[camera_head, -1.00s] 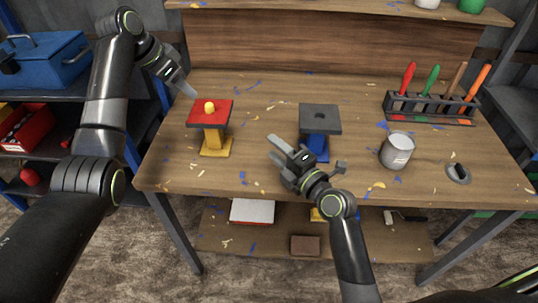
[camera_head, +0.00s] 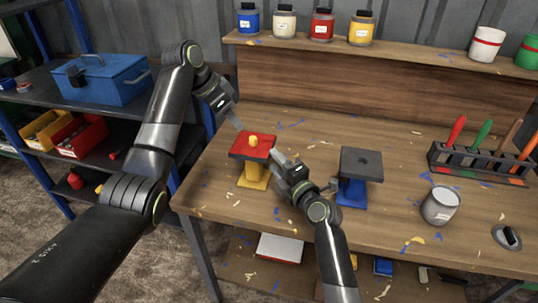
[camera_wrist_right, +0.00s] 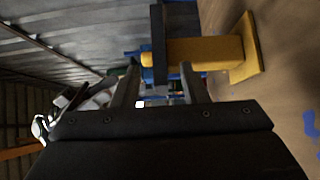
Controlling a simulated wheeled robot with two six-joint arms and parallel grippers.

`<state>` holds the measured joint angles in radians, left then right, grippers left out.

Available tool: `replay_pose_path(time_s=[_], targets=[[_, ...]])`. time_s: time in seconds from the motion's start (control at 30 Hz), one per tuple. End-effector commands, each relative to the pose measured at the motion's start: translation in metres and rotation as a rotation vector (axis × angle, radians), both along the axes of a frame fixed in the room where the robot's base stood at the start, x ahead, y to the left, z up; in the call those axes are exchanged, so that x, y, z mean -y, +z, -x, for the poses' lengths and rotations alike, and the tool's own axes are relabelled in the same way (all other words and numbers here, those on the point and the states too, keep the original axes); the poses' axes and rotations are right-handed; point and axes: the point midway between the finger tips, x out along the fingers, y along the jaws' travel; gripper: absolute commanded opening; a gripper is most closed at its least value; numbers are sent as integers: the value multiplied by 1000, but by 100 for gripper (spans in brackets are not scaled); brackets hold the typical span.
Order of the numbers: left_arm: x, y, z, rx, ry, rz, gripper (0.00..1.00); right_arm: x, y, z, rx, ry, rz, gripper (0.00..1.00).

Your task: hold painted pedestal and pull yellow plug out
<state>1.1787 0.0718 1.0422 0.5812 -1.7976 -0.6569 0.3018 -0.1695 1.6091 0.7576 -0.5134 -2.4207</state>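The painted pedestal (camera_head: 250,180) stands upright on the bench, with a red square top and yellow column and foot. The yellow plug (camera_head: 253,141) sticks up from its red top. My left gripper (camera_head: 237,123) points down just behind and left of the red top, apparently apart from it; its finger gap does not show. My right gripper (camera_head: 284,160) is at the pedestal's right side, open and empty. In the right wrist view the pedestal column (camera_wrist_right: 205,53) lies sideways beyond the two parted fingers (camera_wrist_right: 158,85); the plug's tip (camera_wrist_right: 147,60) shows beside the dark plate edge.
A second pedestal (camera_head: 360,165) with a grey holed top and blue base stands to the right. A grey can (camera_head: 440,205) and a tool rack (camera_head: 480,163) are further right. Paint jars (camera_head: 321,25) line the back shelf. Bench space in front of the painted pedestal is free.

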Motion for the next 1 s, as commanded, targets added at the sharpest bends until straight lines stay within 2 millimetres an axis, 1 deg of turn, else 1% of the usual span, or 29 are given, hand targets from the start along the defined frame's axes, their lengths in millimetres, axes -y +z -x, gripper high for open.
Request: replay_pose_path(time_s=[0.03,0.1,0.3,0.47,0.73,0.77,1.0], targets=[[0,0,0,0,0,0,36,-4,1,-8,0,2,1,40],[0,0,0,0,0,0,36,-9,1,-17,0,1,1,40],[0,0,0,0,0,0,36,-17,0,-34,-1,1,0,40],[0,0,0,0,0,0,36,-20,0,-40,0,-1,0,40],[0,0,0,0,0,0,36,-20,0,-41,-1,-1,0,40],[0,0,0,0,0,0,36,-20,0,-41,-1,-1,0,39],[0,0,0,0,0,0,36,-20,0,-41,-1,-1,0,7]])
